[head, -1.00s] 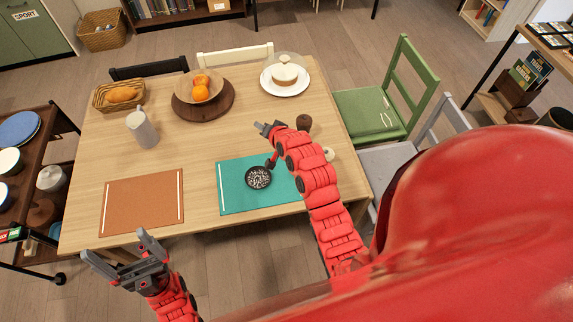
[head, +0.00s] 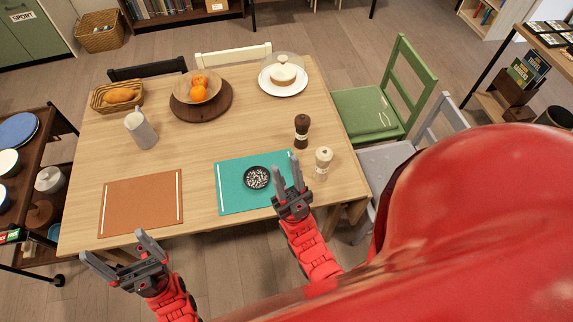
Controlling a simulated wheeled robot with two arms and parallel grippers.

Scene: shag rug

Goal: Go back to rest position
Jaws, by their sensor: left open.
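My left gripper (head: 124,262) is open and empty, in front of the table's near left edge by the brown placemat (head: 142,204). My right gripper (head: 287,182) has its two fingers spread and nothing between them. It shows over the near edge of the table (head: 220,133), at the right end of the teal placemat (head: 232,201). A small black-and-white patterned dish (head: 257,178) lies on the teal placemat, just left of the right gripper in the picture. A dark pepper mill (head: 301,132) and a pale mill (head: 322,163) stand upright to the right.
A bread basket (head: 118,95), a grey cylinder (head: 141,130), a fruit bowl (head: 200,88) and a domed cake (head: 283,75) stand farther back. A green chair (head: 364,114) and a grey chair (head: 385,163) flank the right side. A shelf cart (head: 50,148) stands left.

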